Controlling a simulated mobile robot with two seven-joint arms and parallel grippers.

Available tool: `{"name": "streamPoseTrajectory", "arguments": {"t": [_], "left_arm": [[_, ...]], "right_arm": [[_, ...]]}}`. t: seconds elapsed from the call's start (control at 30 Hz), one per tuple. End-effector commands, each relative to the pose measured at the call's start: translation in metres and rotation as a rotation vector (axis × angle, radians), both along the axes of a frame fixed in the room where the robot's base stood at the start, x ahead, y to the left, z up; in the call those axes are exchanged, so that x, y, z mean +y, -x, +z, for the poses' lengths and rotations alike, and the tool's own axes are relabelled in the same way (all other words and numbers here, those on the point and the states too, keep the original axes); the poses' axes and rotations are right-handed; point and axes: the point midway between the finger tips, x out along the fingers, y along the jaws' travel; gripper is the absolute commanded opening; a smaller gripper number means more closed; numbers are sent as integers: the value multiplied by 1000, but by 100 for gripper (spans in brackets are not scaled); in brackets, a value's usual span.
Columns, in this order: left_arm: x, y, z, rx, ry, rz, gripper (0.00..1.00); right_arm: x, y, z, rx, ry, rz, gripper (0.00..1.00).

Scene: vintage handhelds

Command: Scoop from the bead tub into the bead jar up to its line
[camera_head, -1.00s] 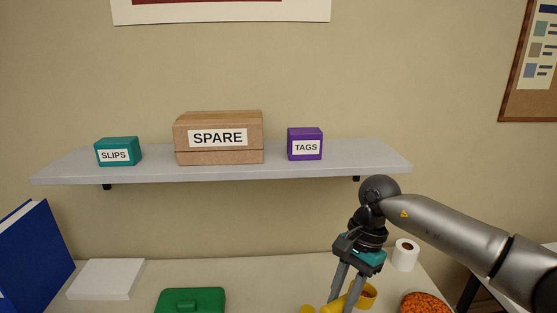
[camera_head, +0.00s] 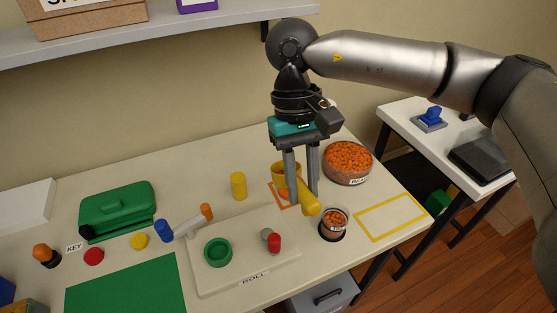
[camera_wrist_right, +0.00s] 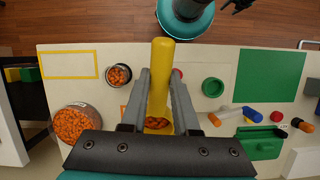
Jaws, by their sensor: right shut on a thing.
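My right gripper (camera_head: 303,198) points down and is shut on the handle of a yellow scoop (camera_head: 311,204). In the right wrist view the scoop (camera_wrist_right: 161,75) lies between the fingers, with orange beads in its cup. The bead tub (camera_head: 347,177), a round tub full of orange beads, stands behind and right of the gripper; it also shows in the wrist view (camera_wrist_right: 75,122). The bead jar (camera_head: 334,224), dark-rimmed with orange beads inside, stands in front and right of the gripper. Its line is too small to make out. My left gripper is out of view.
An orange outline (camera_head: 276,192) lies under the scoop, and an empty yellow outline (camera_head: 390,215) right of the jar. A pale board (camera_head: 225,275) with a green ring and small pieces lies left. A yellow cylinder (camera_head: 238,186) and green case (camera_head: 117,208) stand behind.

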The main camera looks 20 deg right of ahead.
Motion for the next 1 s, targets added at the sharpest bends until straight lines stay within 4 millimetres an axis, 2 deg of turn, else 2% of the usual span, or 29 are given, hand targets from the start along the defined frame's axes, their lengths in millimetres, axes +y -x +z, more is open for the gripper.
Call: {"name": "streamPoseTrajectory", "arguments": {"t": [0.67,0.7,0.9,1.0], "left_arm": [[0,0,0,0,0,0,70],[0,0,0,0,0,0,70],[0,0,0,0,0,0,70],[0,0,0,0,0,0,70]], "right_arm": [[1,0,0,-1,0,-2,0],[1,0,0,-1,0,-2,24],[1,0,0,-1,0,-2,2],[1,0,0,-1,0,-2,0]]}}
